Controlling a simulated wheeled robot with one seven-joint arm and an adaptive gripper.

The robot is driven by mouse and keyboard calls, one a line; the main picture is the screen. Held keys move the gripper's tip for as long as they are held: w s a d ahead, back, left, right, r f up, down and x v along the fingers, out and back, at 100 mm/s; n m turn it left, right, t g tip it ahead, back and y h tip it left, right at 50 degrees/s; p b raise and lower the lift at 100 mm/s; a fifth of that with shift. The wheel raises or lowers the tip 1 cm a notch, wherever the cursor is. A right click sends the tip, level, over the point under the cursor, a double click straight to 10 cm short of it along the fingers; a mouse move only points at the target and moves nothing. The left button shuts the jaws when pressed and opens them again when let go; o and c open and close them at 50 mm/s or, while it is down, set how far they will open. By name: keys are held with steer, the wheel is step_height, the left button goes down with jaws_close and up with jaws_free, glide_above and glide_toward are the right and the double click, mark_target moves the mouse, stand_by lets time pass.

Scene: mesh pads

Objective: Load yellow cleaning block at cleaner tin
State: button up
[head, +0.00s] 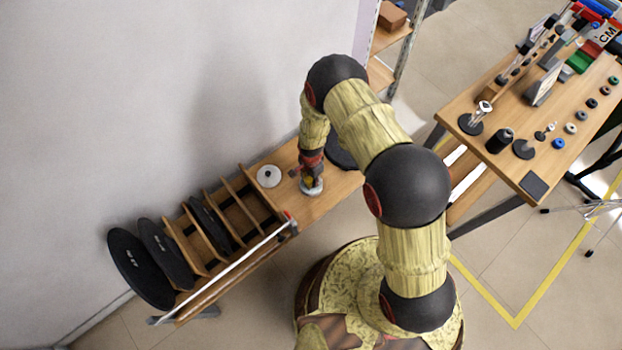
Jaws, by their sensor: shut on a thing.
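My gripper (311,173) points down over the wooden bench top, right of the slatted rack. It is shut on a small yellow block (314,182), which shows only partly between and below the fingers. A round grey tin-like thing (312,191) sits on the bench directly under the block. I cannot tell whether the block touches it or is just above it. The fingers hide much of both.
A white disc (268,176) lies left of my gripper. Black discs (141,268) lean in the wooden rack (237,214) further left. A dark round pad (342,152) lies behind my arm. A table (484,129) with several small parts stands at right.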

mark_target(311, 179)
steer(key=shift+s, duration=0.1)
steer(key=shift+r+p, duration=2.2)
steer(key=shift+r, duration=1.3)
